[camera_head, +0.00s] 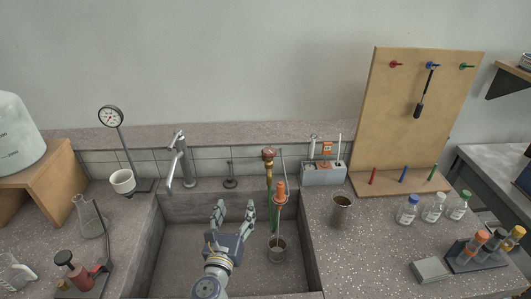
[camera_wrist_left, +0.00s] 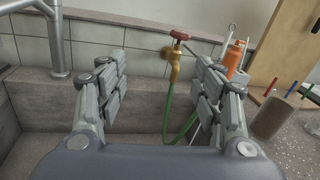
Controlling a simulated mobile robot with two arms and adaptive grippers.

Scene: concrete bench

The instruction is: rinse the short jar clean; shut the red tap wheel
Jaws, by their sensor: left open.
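The red tap wheel (camera_head: 268,152) tops a brass tap on the wall behind the sink, and it also shows in the left wrist view (camera_wrist_left: 180,36). A green hose (camera_head: 269,188) hangs from the tap into the sink. My left gripper (camera_head: 235,210) is over the sink, open and empty, its fingers pointing toward the back wall. My right gripper is out of view.
An orange-topped tool (camera_head: 280,192) stands right of the hose. A grey faucet (camera_head: 177,160) is at the sink's back left. A brownish cup (camera_head: 341,212) stands on the right counter, with capped bottles (camera_head: 407,210) further right. The sink's left side is clear.

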